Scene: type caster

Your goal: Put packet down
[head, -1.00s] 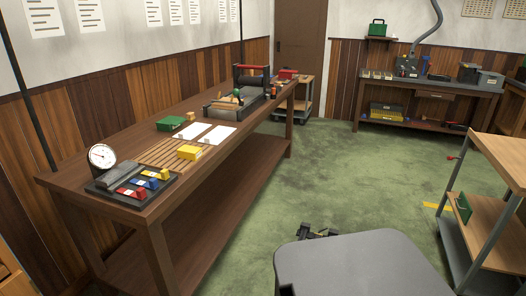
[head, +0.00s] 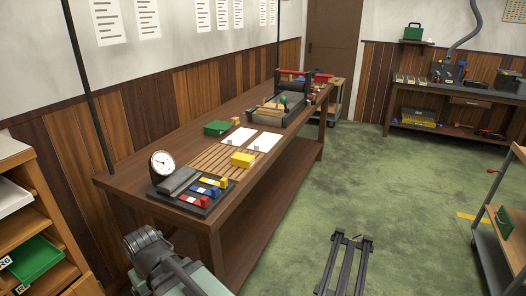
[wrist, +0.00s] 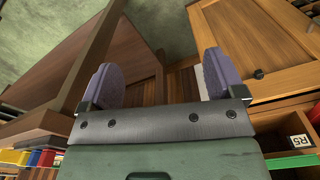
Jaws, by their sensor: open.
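My gripper (wrist: 158,80) is open in the wrist view, with its two purple fingers wide apart and nothing held between them. Wooden furniture and floor show beyond the fingers. In the head view part of my arm shows at the bottom, but the fingertips cannot be made out. No thing is clearly marked as the packet. A yellow block-like thing (head: 242,160) lies on a slatted wooden rack (head: 212,163) on the long workbench (head: 125,184); I cannot tell whether it is the packet. White sheets (head: 264,141) lie behind it.
A black tray (head: 188,203) with coloured blocks and a round dial gauge (head: 163,164) stand at the bench's near end. A green box (head: 217,128) lies farther back. A shelf unit with a green bin (head: 34,260) stands at left. The green floor (head: 400,200) is mostly open.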

